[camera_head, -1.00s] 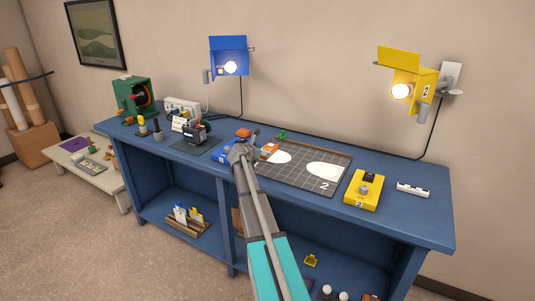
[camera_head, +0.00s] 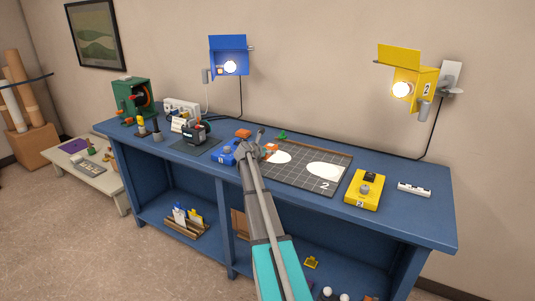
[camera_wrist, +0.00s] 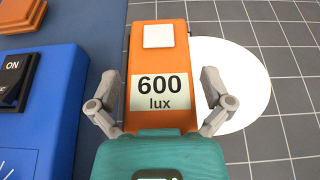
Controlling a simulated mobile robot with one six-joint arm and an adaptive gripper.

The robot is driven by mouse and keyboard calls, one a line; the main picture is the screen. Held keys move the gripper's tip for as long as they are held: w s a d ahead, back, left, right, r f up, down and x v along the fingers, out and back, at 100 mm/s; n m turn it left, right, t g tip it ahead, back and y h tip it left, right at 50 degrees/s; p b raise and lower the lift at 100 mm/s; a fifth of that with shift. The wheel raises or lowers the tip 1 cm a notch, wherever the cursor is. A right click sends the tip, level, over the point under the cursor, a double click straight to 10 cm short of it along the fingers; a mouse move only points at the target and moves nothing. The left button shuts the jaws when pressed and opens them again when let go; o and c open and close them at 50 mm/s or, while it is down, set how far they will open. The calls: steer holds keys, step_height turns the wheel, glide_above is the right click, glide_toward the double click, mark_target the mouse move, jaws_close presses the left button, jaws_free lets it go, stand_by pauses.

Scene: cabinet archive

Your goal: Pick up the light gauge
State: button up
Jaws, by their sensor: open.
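The light gauge (camera_wrist: 160,40) is an orange block with a white square on top and a label reading 600 lux. In the wrist view it lies between the two fingers of my open gripper (camera_wrist: 160,82), one finger along each side. I cannot tell whether the fingers touch it. In the head view the gauge (camera_head: 271,149) shows as a small orange shape at the left of the gridded mat, partly hidden by my gripper (camera_head: 254,147).
A blue switch box (camera_wrist: 45,120) stands left of the gauge, with an orange block (camera_wrist: 38,14) behind it. The gridded mat (camera_head: 301,180) has white light spots. A yellow box (camera_head: 365,190) stands farther right. Blue (camera_head: 229,57) and yellow (camera_head: 408,80) lamps are on the wall.

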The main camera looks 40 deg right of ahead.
stand_by(0.4)
steer(key=c, duration=1.1)
steer(key=shift+r, duration=0.2)
step_height(320, 180, up, 3)
steer(key=p, duration=0.3)
steer(key=s+a+r+p, duration=0.2)
steer(key=s+r+p, duration=0.3)
steer(key=s, duration=0.1)
steer(key=s+a+r+p, duration=0.3)
steer(key=s+r+p, duration=0.1)
steer(key=s+p, duration=0.1)
steer(key=shift+s+a+r, duration=0.35)
steer(key=shift+s, duration=0.55)
